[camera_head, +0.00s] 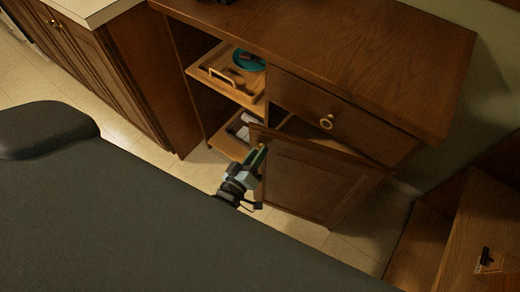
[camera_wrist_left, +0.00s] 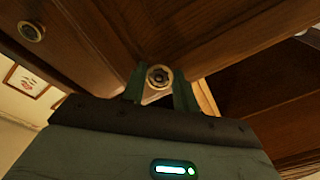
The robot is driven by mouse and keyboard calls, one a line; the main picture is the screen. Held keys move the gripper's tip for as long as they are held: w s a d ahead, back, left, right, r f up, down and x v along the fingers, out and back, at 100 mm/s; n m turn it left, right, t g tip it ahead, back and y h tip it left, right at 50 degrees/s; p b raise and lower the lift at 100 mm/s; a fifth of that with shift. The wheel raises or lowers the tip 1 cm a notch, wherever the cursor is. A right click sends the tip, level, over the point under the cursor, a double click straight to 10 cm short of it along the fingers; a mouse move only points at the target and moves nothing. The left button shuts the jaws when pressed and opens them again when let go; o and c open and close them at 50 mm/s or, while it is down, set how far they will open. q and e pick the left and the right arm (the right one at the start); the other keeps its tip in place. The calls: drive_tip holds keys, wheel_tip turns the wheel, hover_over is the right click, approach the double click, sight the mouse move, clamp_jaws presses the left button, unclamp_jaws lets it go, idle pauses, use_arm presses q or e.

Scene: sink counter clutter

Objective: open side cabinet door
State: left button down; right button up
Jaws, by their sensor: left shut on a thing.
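The side cabinet door (camera_head: 312,182) is a brown wooden panel below a drawer. It stands ajar, its left edge swung out from the cabinet, with a dark gap behind its top edge. My left gripper (camera_head: 259,158) is at the upper left part of the door. In the left wrist view, the round brass knob (camera_wrist_left: 158,76) sits between the fingers of my left gripper (camera_wrist_left: 159,90), which is shut on it. The gripper hides the knob in the head view. My right gripper is not in view.
A drawer with a brass knob (camera_head: 326,122) is above the door. Open shelves at left hold a wooden tray (camera_head: 218,86) and a teal dish (camera_head: 248,60). Another counter (camera_head: 95,10) stands at far left, a wooden piece (camera_head: 470,240) at right. Tiled floor shows below the door.

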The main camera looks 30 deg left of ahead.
use_arm(q)
drive_tip(key=shift+s+d, duration=0.1)
drive_tip(key=shift+s, duration=0.1)
drive_tip(key=c, duration=1.1)
unclamp_jaws()
drive_tip(key=shift+s+a, duration=0.2)
drive_tip(key=shift+s, duration=3.75)
